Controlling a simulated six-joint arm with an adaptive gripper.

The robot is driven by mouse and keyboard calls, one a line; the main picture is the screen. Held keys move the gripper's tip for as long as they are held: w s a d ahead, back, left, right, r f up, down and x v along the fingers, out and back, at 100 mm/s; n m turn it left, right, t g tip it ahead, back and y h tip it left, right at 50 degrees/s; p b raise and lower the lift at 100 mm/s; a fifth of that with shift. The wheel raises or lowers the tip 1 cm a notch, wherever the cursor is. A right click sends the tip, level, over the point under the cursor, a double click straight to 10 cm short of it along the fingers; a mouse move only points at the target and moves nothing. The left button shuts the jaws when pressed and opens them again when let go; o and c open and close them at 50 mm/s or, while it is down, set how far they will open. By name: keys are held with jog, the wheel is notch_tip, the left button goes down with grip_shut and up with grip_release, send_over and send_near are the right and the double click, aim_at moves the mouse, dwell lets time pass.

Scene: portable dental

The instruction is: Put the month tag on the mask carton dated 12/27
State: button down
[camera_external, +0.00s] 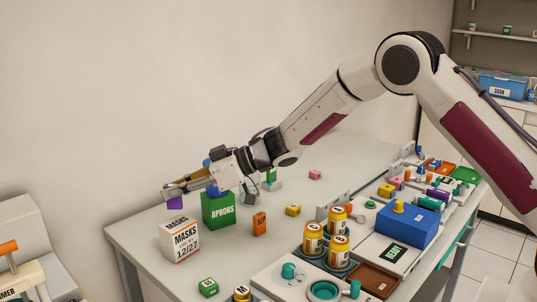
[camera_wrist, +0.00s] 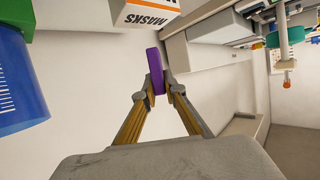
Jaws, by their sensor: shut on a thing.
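My gripper (camera_external: 170,191) reaches to the far left of the table and is shut on a small purple tag (camera_external: 175,202). The tag also shows between the fingertips in the wrist view (camera_wrist: 155,72). Any print on it cannot be read. The white mask carton (camera_external: 181,245), marked MASKS and 12/27 with an orange band, stands upright near the table's left edge. The tag is above the carton in the external view and apart from it. The carton's lettered side shows at the top of the wrist view (camera_wrist: 145,12).
A green APRONS box (camera_external: 218,210) stands right of the carton, beside a blue thing partly hidden by my gripper. A small orange box (camera_external: 259,222) and a green cube (camera_external: 208,287) are nearby. Several orange bottles (camera_external: 338,220) stand further right, near a blue box (camera_external: 407,222).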

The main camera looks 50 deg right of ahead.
aim_at(177, 209)
jog(key=shift+f, duration=0.1)
jog(key=shift+f, duration=1.8)
jog(key=shift+f, duration=0.15)
jog(key=c, duration=2.1)
grip_release()
jog(key=shift+r, duration=0.2)
jog(key=v, duration=1.2)
